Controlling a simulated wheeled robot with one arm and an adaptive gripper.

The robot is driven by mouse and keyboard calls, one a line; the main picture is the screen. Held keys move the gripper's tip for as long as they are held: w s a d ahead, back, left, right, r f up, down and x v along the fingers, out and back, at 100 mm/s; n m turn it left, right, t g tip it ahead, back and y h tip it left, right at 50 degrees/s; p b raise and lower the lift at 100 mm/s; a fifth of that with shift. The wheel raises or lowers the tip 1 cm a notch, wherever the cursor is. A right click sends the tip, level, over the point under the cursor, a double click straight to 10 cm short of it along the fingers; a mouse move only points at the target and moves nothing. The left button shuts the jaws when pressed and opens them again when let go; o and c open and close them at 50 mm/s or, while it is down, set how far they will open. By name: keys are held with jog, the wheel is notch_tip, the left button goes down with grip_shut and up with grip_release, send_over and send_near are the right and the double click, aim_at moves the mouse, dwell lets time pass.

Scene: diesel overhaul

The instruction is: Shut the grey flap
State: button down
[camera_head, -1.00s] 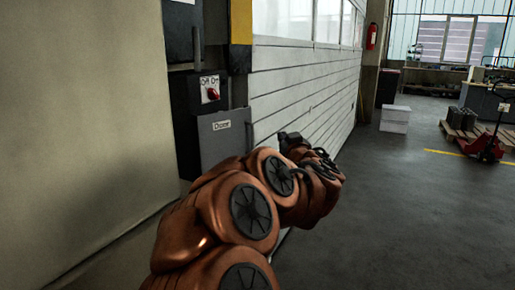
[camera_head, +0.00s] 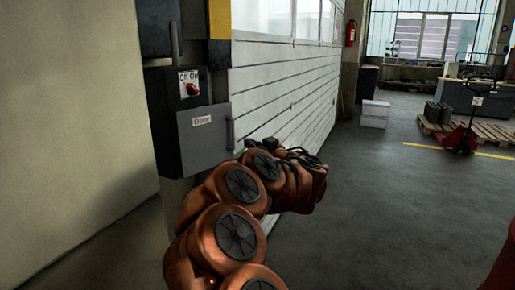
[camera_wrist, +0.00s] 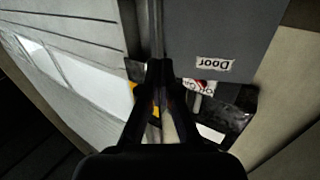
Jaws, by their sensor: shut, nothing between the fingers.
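The grey flap (camera_head: 202,142), labelled "Door", hangs on a dark wall box below a red off/on switch. It reaches past the box's right side, so it looks swung out, though the angle is hard to judge. A grey bar handle (camera_head: 231,134) runs down its right edge. In the wrist view the flap (camera_wrist: 232,32) appears upside down, and the handle (camera_wrist: 155,25) runs down to the fingertips. My gripper (camera_wrist: 163,73) is shut and empty, its tips in line with the handle; I cannot tell if they touch. In the head view its fingers are not clear.
The red switch (camera_head: 192,89) is just above the flap. A dark cabinet (camera_head: 160,28) is higher up. A white slatted wall (camera_head: 285,90) runs to the right. Open floor (camera_head: 370,200) lies right of my arm, with a red pallet truck (camera_head: 460,138) farther off.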

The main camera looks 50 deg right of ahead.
aim_at(234, 135)
jog(key=shift+p+x, duration=0.5)
jog(key=shift+x, duration=3.35)
